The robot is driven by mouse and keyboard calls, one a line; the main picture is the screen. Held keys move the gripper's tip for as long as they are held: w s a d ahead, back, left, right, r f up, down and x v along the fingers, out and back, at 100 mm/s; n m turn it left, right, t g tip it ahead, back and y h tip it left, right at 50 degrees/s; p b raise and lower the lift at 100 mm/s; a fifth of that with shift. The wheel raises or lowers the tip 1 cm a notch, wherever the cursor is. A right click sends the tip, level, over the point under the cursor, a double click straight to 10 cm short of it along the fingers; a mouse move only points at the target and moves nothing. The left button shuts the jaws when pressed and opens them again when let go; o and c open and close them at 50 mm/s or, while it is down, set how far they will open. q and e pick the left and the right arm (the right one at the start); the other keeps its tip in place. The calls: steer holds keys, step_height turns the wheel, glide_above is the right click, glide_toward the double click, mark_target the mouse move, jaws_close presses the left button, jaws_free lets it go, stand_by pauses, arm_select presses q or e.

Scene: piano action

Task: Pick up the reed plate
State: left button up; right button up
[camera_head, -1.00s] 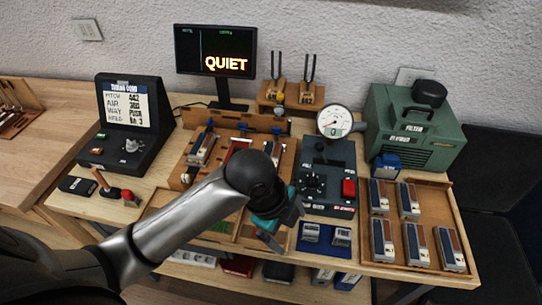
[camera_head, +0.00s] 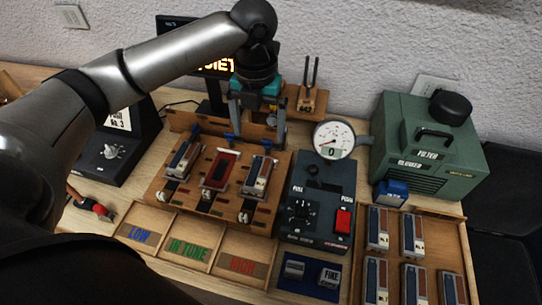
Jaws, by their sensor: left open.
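Metal-and-wood reed plates sit on a wooden board: one at its left (camera_head: 184,157) and one at its right (camera_head: 259,176). A red-edged slot (camera_head: 221,171) lies between them. Several similar plates, one of them at the back left (camera_head: 378,229), lie in the wooden tray on the right. The frames do not show which one the task means. My left gripper (camera_head: 255,143) is open and points down over the back of the board, with nothing visible between its fingers. It hides part of the board's back wall. My right gripper is not in view.
A dark tester box (camera_head: 326,203) with a round gauge (camera_head: 333,140) stands right of the board. Behind are a tuning-fork stand (camera_head: 307,103) and a green filter case (camera_head: 427,150). Empty bins marked LOW, IN TUNE and HIGH (camera_head: 245,268) lie in front.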

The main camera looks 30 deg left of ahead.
arm_select(q)
glide_above(258, 172)
step_height(258, 172, down, 5)
steer(key=f, duration=0.1)
steer(key=f+b, duration=0.1)
steer(key=f, duration=0.2)
steer(key=shift+d+f+b, duration=0.15)
steer(key=shift+d+b, duration=0.15)
steer(key=shift+d, duration=0.1)
steer(key=shift+s+f, duration=0.1)
steer(key=shift+f, duration=0.35)
steer(key=f, duration=0.3)
steer(key=f+b, duration=0.1)
steer(key=f, duration=0.1)
steer(key=shift+a, duration=0.35)
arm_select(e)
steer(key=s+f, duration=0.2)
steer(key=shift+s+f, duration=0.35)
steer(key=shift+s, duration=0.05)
arm_select(q)
steer(key=shift+w, duration=0.2)
jaws_close()
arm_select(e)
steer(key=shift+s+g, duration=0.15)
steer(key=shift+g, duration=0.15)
